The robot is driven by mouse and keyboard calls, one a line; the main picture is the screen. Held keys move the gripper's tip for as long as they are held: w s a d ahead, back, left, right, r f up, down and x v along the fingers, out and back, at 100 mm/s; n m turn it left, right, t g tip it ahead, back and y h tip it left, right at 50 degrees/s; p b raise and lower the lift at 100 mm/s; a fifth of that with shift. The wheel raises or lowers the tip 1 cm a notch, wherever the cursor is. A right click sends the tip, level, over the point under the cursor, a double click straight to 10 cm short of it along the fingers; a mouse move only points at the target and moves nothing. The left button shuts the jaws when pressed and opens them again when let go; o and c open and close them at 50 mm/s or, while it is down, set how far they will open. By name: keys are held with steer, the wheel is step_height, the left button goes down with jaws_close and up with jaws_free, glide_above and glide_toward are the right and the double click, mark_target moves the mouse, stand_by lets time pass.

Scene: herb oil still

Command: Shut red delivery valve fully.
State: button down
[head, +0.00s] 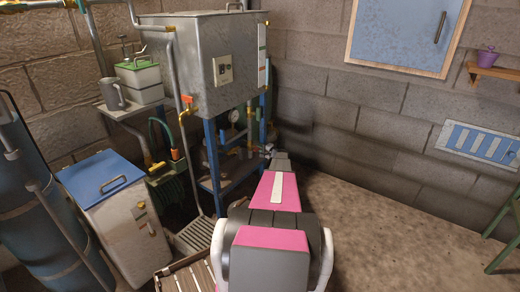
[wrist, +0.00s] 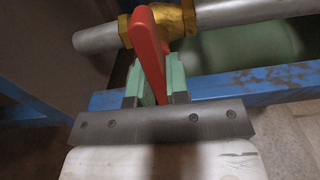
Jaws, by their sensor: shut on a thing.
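The red valve lever (wrist: 148,42) stands in the middle of the wrist view. It joins a brass valve body (wrist: 175,20) on a grey pipe (wrist: 235,12), and it points from the pipe toward me, across the pipe's line. My gripper (wrist: 156,82) is shut on the red lever, with a green finger pad on each side of it. In the head view my arm reaches to the blue-legged stand under the grey metal tank (head: 215,65). The gripped lever and my fingertips are hidden or too small to tell there.
A blue frame rail (wrist: 240,85) runs just below the pipe, close to my fingers, with a green rounded body (wrist: 240,45) behind. A blue-lidded box (head: 120,215) and a blue cylinder (head: 45,200) stand left. The floor (head: 400,225) at right is largely clear.

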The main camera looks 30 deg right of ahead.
steer(key=c, duration=1.1)
jaws_free()
steer(key=shift+s, duration=0.1)
steer(key=v, duration=1)
steer(key=shift+s+d+f, duration=0.1)
steer(key=shift+s, duration=0.2)
